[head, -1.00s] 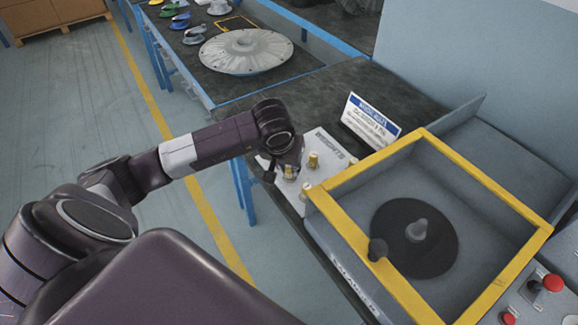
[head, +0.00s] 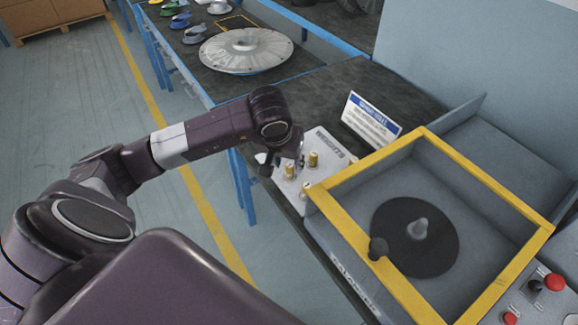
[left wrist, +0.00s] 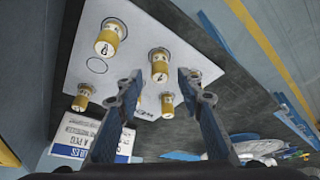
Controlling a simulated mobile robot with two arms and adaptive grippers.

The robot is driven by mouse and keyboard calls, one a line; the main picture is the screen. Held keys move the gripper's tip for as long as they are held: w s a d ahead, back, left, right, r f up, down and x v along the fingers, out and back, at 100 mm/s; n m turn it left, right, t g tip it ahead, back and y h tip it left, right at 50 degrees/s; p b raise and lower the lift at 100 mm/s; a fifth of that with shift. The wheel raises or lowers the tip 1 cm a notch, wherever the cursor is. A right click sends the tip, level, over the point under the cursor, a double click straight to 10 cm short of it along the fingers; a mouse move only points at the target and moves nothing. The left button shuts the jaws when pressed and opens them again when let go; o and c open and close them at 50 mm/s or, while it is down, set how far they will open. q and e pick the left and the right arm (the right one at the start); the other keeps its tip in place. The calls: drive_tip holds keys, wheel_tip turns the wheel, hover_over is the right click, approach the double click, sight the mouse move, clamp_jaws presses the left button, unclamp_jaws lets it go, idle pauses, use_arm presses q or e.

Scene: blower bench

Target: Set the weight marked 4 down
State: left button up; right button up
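My left gripper (head: 285,163) hangs over the white weights board (head: 328,143) in the head view. In the left wrist view its two fingers (left wrist: 160,88) are apart, with nothing held between them. A brass weight (left wrist: 160,67) stands on the board and shows between the fingers, clear of both. Another brass weight (left wrist: 108,38) stands on the board beside an empty printed circle (left wrist: 97,65). More small brass weights (left wrist: 82,97) stand near the board's far edge. The marks on their tops are too small to read surely, so I cannot tell which is 4. My right gripper is out of view.
A yellow-rimmed grey box (head: 480,175) with a black disc (head: 440,262) inside stands right of the board. A blue-and-white sign (head: 370,120) stands behind the board. A large grey metal disc (head: 245,50) lies on the far bench. Dark bench top (head: 340,85) is clear between them.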

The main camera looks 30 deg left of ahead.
use_arm(q)
drive_tip(key=a+v, duration=0.1)
drive_tip(key=v, duration=0.7)
drive_tip(key=shift+d+r+b, duration=0.25)
drive_tip(key=shift+d+b, duration=0.05)
drive_tip(key=shift+d, duration=0.25)
drive_tip(key=shift+s, duration=0.1)
